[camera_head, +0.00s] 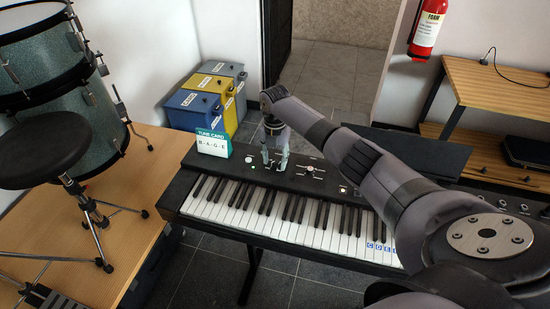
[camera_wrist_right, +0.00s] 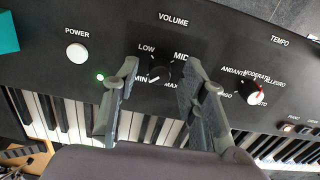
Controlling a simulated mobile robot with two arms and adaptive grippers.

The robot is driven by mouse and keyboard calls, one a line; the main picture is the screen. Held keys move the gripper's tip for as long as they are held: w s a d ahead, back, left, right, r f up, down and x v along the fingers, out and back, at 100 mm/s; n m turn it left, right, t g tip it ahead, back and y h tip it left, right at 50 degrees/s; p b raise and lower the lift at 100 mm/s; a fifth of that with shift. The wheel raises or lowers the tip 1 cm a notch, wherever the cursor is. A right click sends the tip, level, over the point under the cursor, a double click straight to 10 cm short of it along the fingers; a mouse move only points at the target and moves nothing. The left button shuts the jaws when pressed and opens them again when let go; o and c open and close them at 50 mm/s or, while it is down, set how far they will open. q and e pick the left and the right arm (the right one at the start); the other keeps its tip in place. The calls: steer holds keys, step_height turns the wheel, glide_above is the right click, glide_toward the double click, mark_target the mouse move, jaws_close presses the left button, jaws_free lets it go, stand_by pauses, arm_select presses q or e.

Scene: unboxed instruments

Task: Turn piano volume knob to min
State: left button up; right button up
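The piano (camera_head: 235,172) is a dark keyboard, with its control panel along the far side. In the right wrist view, the volume knob (camera_wrist_right: 160,71) is small and black, with MIN, LOW, MID and MAX printed around it. A pale mark shows on its lower left, towards MIN; its exact setting is hard to tell. My right gripper (camera_head: 274,156) points down at the panel. In the right wrist view, its fingers are apart, one on each side of the knob, with gaps showing. The gripper hides the knob in the head view. My left gripper is out of view.
A power button (camera_wrist_right: 77,53) and a tempo knob (camera_wrist_right: 255,91) flank the volume knob. A tune card (camera_head: 212,143) stands on the piano's left end. Drums (camera_head: 85,115) are at the left, coloured boxes (camera_head: 195,107) behind, and a wooden shelf (camera_head: 490,83) at the right.

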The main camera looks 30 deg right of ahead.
mark_target(275, 161)
steer(key=shift+r, duration=0.1)
step_height(275, 161, up, 12)
stand_by(0.4)
stand_by(0.5)
